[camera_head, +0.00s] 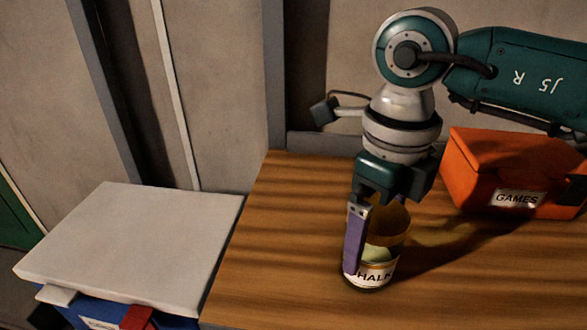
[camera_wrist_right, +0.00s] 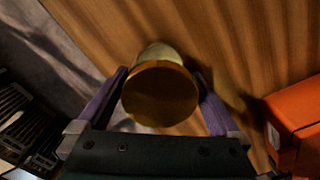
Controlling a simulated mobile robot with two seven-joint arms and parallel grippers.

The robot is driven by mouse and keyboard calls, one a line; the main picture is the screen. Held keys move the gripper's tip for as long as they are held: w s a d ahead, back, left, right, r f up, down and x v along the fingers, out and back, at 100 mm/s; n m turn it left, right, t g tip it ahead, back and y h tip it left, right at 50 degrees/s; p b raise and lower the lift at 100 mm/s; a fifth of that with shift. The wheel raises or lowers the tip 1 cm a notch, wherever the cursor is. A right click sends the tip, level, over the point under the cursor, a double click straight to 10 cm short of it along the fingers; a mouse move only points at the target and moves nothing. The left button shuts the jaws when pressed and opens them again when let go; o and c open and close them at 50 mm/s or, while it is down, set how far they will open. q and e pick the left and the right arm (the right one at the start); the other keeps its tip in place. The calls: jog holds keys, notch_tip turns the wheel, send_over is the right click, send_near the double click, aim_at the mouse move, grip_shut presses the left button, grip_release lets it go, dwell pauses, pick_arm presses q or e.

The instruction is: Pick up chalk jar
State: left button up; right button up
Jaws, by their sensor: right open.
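The chalk jar (camera_head: 378,272) stands upright on the wooden table, with a label reading CHALK and pale contents. My right gripper (camera_head: 372,262) points down over it from above. One purple finger shows along the jar's left side in the head view; the other is hidden there. In the right wrist view the jar's round brownish lid (camera_wrist_right: 160,94) lies between the two purple fingers of my right gripper (camera_wrist_right: 164,88). The fingers are open, one on each side of the jar. My left gripper is in neither view.
An orange box labelled GAMES (camera_head: 500,172) stands at the back right of the wooden table (camera_head: 270,255). A blue container with a white lid (camera_head: 130,238) stands left of the table. The table left of the jar is clear.

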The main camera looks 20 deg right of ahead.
jog(key=c, duration=1.3)
